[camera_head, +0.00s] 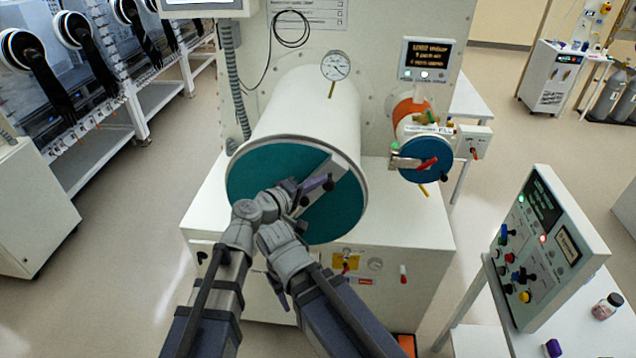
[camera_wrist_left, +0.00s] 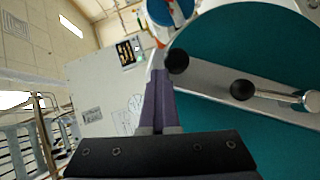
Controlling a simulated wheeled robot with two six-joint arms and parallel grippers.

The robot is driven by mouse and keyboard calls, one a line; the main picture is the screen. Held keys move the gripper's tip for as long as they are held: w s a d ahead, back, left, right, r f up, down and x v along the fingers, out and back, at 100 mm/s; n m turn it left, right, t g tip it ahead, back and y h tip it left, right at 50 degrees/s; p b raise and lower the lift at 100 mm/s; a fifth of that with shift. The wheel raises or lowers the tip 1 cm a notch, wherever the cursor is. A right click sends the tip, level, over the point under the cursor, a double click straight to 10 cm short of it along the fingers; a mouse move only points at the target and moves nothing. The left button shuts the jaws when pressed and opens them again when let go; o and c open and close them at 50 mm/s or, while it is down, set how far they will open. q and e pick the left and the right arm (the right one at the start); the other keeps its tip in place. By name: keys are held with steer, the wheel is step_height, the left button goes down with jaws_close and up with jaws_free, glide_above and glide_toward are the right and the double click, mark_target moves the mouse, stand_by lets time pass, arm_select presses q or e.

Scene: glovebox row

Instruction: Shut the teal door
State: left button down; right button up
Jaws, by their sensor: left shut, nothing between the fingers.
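The teal door (camera_head: 250,180) is a large round disc at the front end of a wide white cylinder (camera_head: 315,110). It appears to cover the cylinder's mouth, with no clear gap at the rim; I cannot tell if it is latched. A pale bar crosses its face, with black knobs (camera_wrist_left: 242,90) and a metal rod in the left wrist view, where the teal door (camera_wrist_left: 215,45) also shows. My left gripper (camera_head: 325,183) is in front of the door, near the bar. Its purple fingers (camera_wrist_left: 158,95) are together and empty; contact with the door is unclear.
A smaller blue round door (camera_head: 425,160) with a red handle is to the right. A gauge (camera_head: 335,66) stands above the cylinder. A control panel (camera_head: 545,245) with buttons is at the right.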

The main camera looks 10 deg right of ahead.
arm_select(q)
steer(key=shift+s+d+f, duration=0.25)
steer(key=shift+s+f, duration=0.1)
steer(key=shift+s, duration=0.2)
steer(key=shift+r, duration=0.1)
step_height(320, 180, up, 10)
steer(key=w+p, duration=0.1)
steer(key=p, duration=0.9)
steer(key=shift+a+r, duration=0.25)
steer(key=shift+a, duration=0.05)
